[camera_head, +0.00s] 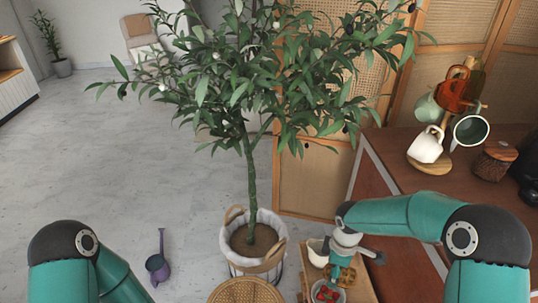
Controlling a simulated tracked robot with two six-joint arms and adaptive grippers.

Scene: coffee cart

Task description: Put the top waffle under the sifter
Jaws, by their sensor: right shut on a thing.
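My right gripper (336,271) reaches down over a small wooden cart (360,290) at the bottom, right of centre. It is shut on a golden-brown waffle (346,277), partly hidden by the fingers. Whether other waffles lie below it I cannot tell. A white round vessel (317,254) stands just left of the gripper. I cannot make out a sifter for certain. My left arm enters at the lower left, and its gripper is out of the picture.
A bowl of strawberries (327,293) stands just below the gripper. A potted tree (250,185) in a white basket (228,250) rises left of the cart. A brown counter (390,185) with a mug rack (470,125) is at the right.

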